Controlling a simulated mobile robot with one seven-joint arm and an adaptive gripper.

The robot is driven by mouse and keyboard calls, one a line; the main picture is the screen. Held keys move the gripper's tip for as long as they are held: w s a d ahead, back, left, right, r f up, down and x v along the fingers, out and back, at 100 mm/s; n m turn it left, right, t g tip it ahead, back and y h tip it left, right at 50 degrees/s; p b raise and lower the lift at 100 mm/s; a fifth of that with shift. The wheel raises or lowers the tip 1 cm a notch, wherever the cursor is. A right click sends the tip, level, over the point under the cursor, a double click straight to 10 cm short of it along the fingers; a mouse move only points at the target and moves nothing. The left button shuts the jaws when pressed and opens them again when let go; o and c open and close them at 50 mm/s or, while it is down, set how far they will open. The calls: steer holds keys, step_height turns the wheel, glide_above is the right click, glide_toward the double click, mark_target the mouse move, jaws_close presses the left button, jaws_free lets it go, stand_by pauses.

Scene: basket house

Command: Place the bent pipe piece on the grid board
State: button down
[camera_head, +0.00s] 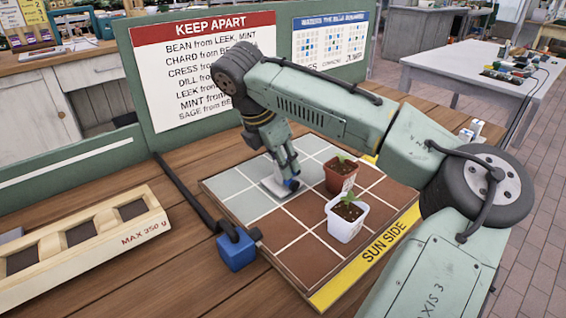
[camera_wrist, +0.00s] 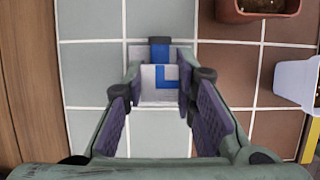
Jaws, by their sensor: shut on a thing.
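The bent pipe piece is a white square block with a blue L-shaped band (camera_wrist: 160,78); it also shows as a small white and blue shape in the head view (camera_head: 274,188). My gripper (camera_wrist: 160,92) is shut on it, with a finger on its left and right sides; in the head view my gripper (camera_head: 285,178) points down over the board. The grid board (camera_head: 235,183) has pale grey-green tiles at the left and brown tiles at the right. The piece is over the pale tiles, low at the board; I cannot tell whether it touches.
A red-brown pot (camera_head: 340,176) and a white pot (camera_head: 347,222), both with seedlings, stand on the brown tiles right of my gripper. A blue cube (camera_head: 237,252) with a black pipe (camera_head: 187,195) sits at the board's left edge. A wooden tray (camera_head: 95,250) lies further left.

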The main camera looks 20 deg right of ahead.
steer(key=shift+f, duration=0.2)
steer(key=c, duration=1.3)
jaws_free()
steer(key=shift+f, duration=0.1)
steer(key=v, duration=1.2)
steer(key=shift+d, duration=0.1)
